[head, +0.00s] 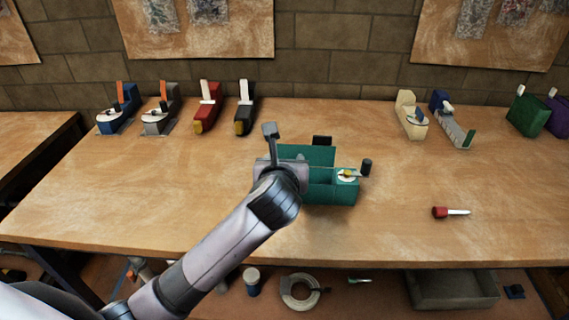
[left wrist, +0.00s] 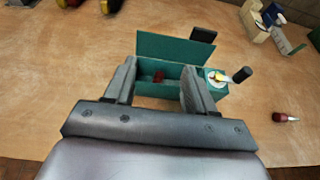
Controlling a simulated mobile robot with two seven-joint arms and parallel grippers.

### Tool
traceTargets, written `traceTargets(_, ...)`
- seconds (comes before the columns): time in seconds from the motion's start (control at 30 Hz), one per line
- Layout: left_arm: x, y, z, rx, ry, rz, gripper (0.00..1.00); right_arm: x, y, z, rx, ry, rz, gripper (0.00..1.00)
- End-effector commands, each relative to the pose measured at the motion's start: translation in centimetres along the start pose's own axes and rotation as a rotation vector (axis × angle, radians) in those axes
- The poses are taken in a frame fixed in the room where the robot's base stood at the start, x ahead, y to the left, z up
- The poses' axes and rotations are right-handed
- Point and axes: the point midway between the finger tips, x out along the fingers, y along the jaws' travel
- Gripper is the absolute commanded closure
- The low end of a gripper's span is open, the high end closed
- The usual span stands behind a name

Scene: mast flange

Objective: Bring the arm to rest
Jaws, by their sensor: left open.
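My left arm reaches in from the left in the head view, over the wooden table (head: 170,210). My left gripper (left wrist: 155,88) is open in the left wrist view, its two fingers apart in front of a green box (left wrist: 178,45). I see nothing held between the fingers. The green box also shows in the head view (head: 335,190), partly hidden behind my left wrist. It has a raised panel, a white disc with a yellow spot, and a black knob (head: 366,166). A small red item (left wrist: 158,76) lies inside it. My right gripper is not in view.
A red-handled screwdriver (head: 440,212) lies right of the box. Several coloured tool-like blocks stand along the back, including a red one (head: 207,108) and a cream one (head: 411,115). A green block (head: 527,115) stands far right.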

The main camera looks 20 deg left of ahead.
Motion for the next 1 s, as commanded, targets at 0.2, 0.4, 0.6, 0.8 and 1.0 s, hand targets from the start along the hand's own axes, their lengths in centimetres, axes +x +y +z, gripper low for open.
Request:
traceTargets(0.2, 0.0, 0.0, 0.0, 0.0, 0.0, 0.0, 0.45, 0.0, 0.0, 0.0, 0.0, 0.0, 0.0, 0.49)
traceTargets(0.4, 0.0, 0.0, -0.1, -0.005, 0.002, 0.0, 0.45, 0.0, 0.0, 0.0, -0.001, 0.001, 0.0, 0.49)
traceTargets(0.6, -0.8, 1.0, -3.2, -0.219, 0.086, 0.003, 0.45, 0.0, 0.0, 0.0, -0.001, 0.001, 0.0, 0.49)
traceTargets(0.8, -3.3, 3.4, -9.4, -0.709, 0.259, 0.071, 0.45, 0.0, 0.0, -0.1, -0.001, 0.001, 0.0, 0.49)
traceTargets(1.0, -6.7, 6.0, -15.0, -1.207, 0.403, 0.227, 0.45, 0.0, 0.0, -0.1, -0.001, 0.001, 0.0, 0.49)
